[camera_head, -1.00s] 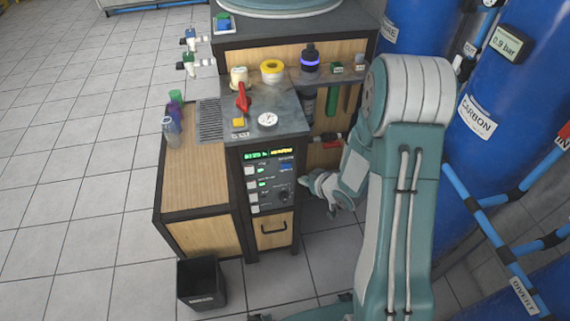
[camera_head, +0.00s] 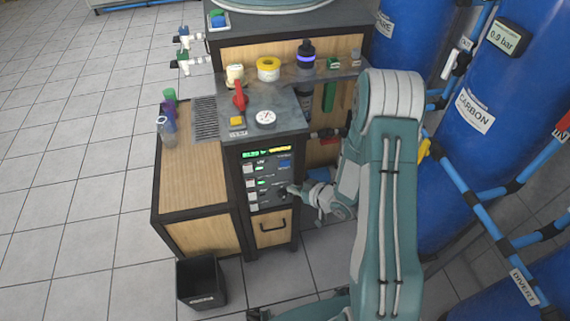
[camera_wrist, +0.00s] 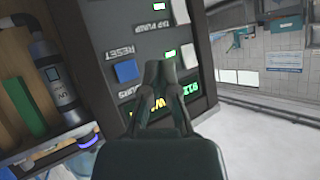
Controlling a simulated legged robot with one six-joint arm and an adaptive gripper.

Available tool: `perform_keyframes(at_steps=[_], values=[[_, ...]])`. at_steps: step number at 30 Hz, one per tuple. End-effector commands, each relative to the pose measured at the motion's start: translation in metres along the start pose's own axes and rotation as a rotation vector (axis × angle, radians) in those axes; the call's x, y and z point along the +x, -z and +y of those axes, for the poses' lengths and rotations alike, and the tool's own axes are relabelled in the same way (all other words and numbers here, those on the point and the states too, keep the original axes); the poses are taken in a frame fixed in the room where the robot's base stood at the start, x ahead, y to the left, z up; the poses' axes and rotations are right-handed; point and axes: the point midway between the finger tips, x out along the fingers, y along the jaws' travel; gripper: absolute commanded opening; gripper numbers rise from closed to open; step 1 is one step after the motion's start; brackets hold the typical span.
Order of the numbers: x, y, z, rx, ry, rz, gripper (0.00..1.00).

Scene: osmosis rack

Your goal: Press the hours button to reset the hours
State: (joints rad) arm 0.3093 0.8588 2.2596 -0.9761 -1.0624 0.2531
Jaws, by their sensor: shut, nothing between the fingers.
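The control panel (camera_head: 268,182) is a dark face on the cabinet front, with a lit green and yellow display (camera_head: 266,152) on top. The blue button (camera_head: 285,162) sits at its upper right. In the wrist view the panel is upside down, and the blue button (camera_wrist: 126,71) lies between the words HOURS and RESET, left of the fingertips. My gripper (camera_wrist: 161,72) is shut and empty, pointing at the panel. In the head view my gripper (camera_head: 292,190) is at the panel's lower right, below the blue button. I cannot tell whether the fingertips touch the panel.
Pale buttons (camera_head: 250,184) line the panel's left side. A red-handled valve (camera_head: 239,98) and a gauge (camera_head: 265,118) stand on the cabinet top. Blue tanks (camera_head: 478,105) and pipes stand at the right. A black bin (camera_head: 201,283) is on the floor; the floor at left is clear.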

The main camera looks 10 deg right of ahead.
Motion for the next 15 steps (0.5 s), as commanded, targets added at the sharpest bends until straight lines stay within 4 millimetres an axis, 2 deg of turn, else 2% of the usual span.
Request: perform_keyframes(at_steps=[15], values=[[0.044, 0.032, 0.032, -0.002, 0.001, 0.000, 0.00]])
